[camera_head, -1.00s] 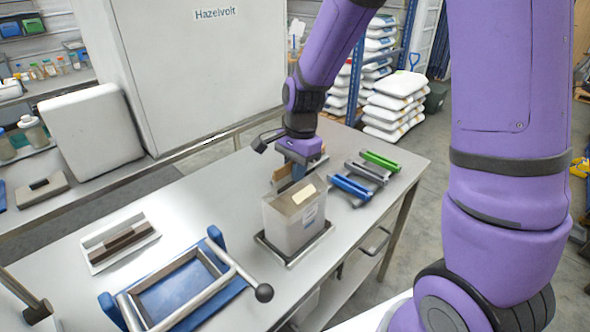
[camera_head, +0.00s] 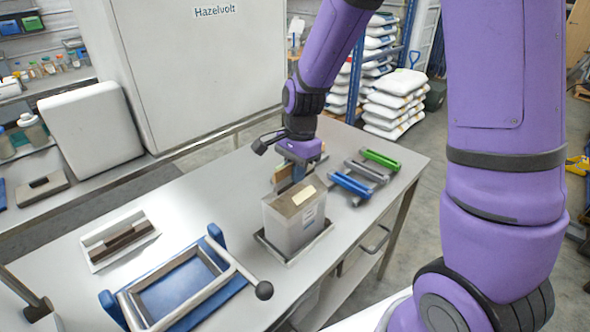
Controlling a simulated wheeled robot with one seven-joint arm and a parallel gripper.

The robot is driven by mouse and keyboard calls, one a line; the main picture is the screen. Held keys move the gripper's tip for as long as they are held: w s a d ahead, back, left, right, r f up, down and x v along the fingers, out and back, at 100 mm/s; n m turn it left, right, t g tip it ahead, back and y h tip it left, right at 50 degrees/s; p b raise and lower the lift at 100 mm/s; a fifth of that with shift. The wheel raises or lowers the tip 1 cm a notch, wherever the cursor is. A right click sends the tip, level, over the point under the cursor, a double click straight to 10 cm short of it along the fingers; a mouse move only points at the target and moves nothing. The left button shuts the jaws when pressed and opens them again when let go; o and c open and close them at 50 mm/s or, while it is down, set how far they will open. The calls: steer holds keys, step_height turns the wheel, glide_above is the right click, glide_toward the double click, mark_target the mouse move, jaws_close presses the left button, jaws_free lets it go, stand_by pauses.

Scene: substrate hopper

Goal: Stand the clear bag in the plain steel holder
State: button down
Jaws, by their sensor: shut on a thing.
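The clear bag (camera_head: 292,226) is a boxy, see-through greyish pack with a brownish top and a small pale label. It looks upright over the plain steel holder (camera_head: 323,238), a low rimmed metal tray on the bench. Its lower edge appears within the tray rim, but whether it rests on the tray floor is hard to tell. My gripper (camera_head: 292,175) is at the far top edge of the bag, shut on it. The fingertips are partly hidden behind the bag, near a tan strip.
A blue frame (camera_head: 212,234) with a ball-ended lever stands at front left. A white tray (camera_head: 98,262) with a brown block lies behind it. Blue (camera_head: 350,184), grey (camera_head: 378,172) and green (camera_head: 381,159) handled items lie to the right. A large Hazelvolt cabinet (camera_head: 200,70) stands behind.

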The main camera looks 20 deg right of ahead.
steer(key=c, duration=1.1)
jaws_free()
steer(key=shift+f, duration=0.1)
steer(key=r, duration=0.3)
steer(key=d+r, duration=0.1)
steer(key=r, duration=0.6)
steer(key=shift+w+d+r, duration=0.1)
steer(key=shift+w+d, duration=0.1)
steer(key=shift+w, duration=0.15)
steer(key=shift+s+d+r, duration=0.1)
steer(key=shift+s+r, duration=0.05)
steer(key=shift+r, duration=0.4)
steer(key=s+d+r+n+t, duration=0.1)
steer(key=s+r+n+t, duration=0.1)
steer(key=s+r+n, duration=0.2)
steer(key=s+d+r+n+t+h, duration=0.1)
steer(key=s+r+n, duration=0.3)
steer(key=s, duration=0.6)
steer(key=s+d+r+n+t, duration=0.3)
steer(key=s+r+n, duration=0.1)
steer(key=s, duration=0.3)
steer(key=shift+s+d+r+n+h, duration=0.2)
steer(key=shift+s+n+h, duration=0.1)
steer(key=shift+n, duration=0.5)
